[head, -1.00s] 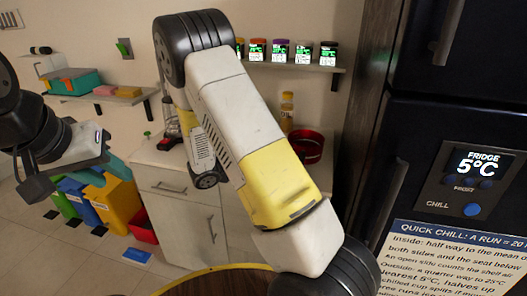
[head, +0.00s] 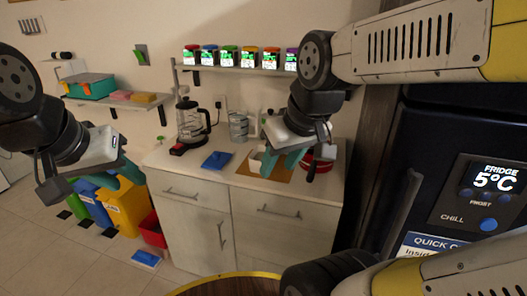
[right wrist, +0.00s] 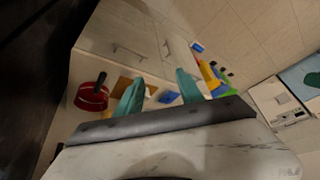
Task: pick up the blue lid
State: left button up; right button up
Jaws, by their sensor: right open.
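A flat blue piece with a raised part, which looks like the blue lid (head: 217,160), lies on the white counter (head: 190,176) left of a wooden board. It also shows in the right wrist view (right wrist: 168,97). My left gripper (head: 128,168) is off to the left, in front of the bins, away from the lid. Its finger gap is not clear.
A wooden board (head: 243,169) with a white item and a red pan (head: 322,167) are beside my right gripper. A glass coffee maker (head: 190,122) and a metal can (head: 238,127) stand behind. Jars line the shelf (head: 232,71) above. Another blue piece (head: 145,258) lies on the floor.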

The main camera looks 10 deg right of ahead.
aim_at(216, 161)
jog(key=i+j, duration=0.25)
jog(key=i, duration=0.15)
jog(key=i+j+u, duration=0.1)
jog(key=i, duration=0.35)
jog(key=j, duration=0.1)
